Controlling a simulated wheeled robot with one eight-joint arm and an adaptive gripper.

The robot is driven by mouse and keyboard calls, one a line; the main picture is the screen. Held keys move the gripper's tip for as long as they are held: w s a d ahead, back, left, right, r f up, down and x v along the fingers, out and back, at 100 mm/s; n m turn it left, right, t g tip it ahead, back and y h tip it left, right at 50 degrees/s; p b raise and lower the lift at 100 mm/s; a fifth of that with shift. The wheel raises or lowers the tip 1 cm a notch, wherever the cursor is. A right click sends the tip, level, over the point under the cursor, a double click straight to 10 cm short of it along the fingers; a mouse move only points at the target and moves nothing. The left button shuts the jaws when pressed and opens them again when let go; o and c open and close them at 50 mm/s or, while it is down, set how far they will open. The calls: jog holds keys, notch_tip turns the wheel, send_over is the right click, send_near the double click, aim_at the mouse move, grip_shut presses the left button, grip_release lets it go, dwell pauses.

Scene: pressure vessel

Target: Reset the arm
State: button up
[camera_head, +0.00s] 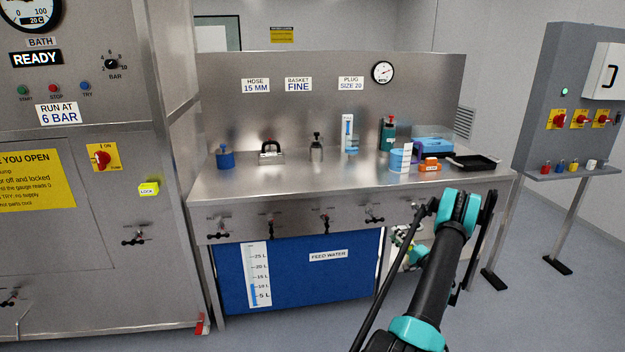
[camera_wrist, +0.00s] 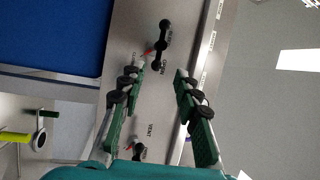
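My arm (camera_head: 440,270) reaches up at the right of the head view, black with teal joints. My gripper (camera_head: 403,243) shows partly behind it, low in front of the bench's right part. In the wrist view my gripper (camera_wrist: 160,70) is open, its two green-padded fingers apart with nothing held between them. A black valve handle (camera_wrist: 164,35) with a red part lies just beyond the fingertips on the steel panel. Another valve (camera_wrist: 139,150), by the word VENT, is partly hidden near the left finger's base.
The steel bench (camera_head: 270,185) holds a blue container (camera_head: 225,158), an orange box (camera_head: 429,165) and a black tray (camera_head: 474,162). Valves line its front above the blue feed water tank (camera_head: 310,280). A switch stand (camera_head: 560,90) is at right.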

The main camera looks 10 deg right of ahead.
jog(key=w+a+r+n+g, duration=0.1)
jog(key=a+r+n+g, duration=0.2)
jog(key=a, duration=0.4)
jog(key=a+r+g, duration=0.2)
jog(key=a+r, duration=0.4)
jog(key=a, duration=0.1)
jog(key=s+a+r+n+g+h, duration=0.1)
jog(key=s+a+r+n+g, duration=0.35)
jog(key=s+a, duration=0.65)
jog(key=s+a+r+n+g+h, duration=0.1)
jog(key=s+a+g+h, duration=0.1)
jog(key=s+a, duration=0.35)
jog(key=s+a+r+n+g+h, duration=0.1)
jog(key=s+a+g, duration=0.15)
jog(key=s, duration=0.65)
jog(key=s+d+f+n+h, duration=0.1)
jog(key=s+h, duration=0.1)
jog(key=s, duration=0.6)
jog(key=s+d+f+n+h, duration=0.1)
jog(key=s+h, duration=0.1)
jog(key=s, duration=0.6)
jog(key=shift+s+f, duration=0.25)
jog(key=shift+f, duration=0.1)
jog(key=shift+a+n, duration=0.15)
jog(key=shift+n, duration=0.1)
